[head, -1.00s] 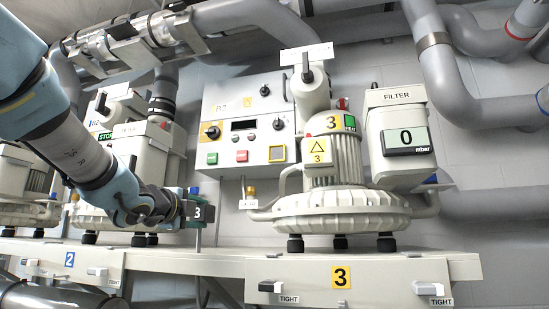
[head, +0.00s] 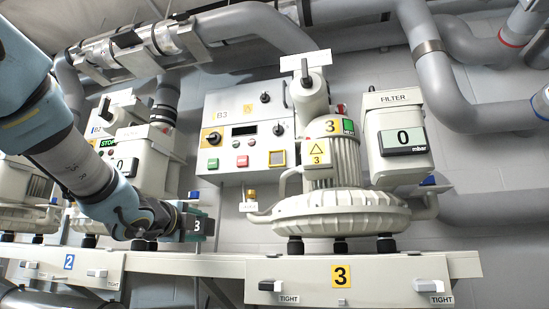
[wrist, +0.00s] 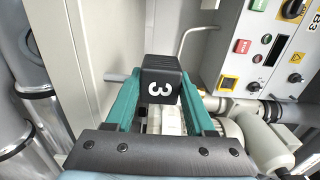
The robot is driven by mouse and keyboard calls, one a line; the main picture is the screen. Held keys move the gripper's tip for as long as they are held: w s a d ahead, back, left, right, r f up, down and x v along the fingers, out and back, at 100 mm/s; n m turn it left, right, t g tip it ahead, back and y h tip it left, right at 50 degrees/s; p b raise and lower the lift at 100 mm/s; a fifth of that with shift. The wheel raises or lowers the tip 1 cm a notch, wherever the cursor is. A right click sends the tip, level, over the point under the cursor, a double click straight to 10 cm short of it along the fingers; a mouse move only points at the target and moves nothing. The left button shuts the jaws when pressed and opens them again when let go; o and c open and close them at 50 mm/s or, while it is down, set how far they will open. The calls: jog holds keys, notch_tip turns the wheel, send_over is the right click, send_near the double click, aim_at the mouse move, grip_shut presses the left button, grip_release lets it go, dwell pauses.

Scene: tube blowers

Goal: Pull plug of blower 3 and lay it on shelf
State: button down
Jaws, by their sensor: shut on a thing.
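The plug is a dark block marked with a white 3; it shows in the head view (head: 197,226) and in the wrist view (wrist: 161,84). My gripper (wrist: 160,97) has its teal fingers shut on the plug, one on each side. In the head view my gripper (head: 189,224) holds it at the left of blower 3 (head: 333,190), just above the shelf (head: 200,264). I cannot tell whether the plug touches the shelf. The fingers hide part of its sides.
Control box B3 (head: 246,130) hangs behind blower 3. Blower 2 (head: 130,150) is behind my arm. The shelf between the two blowers looks clear.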

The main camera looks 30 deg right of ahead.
jog(key=shift+f+b, duration=1.45)
jog(key=shift+b, duration=0.05)
dwell(0.9)
jog(key=shift+r, duration=0.2)
jog(key=shift+r+p, duration=2.3)
jog(key=shift+r, duration=0.1)
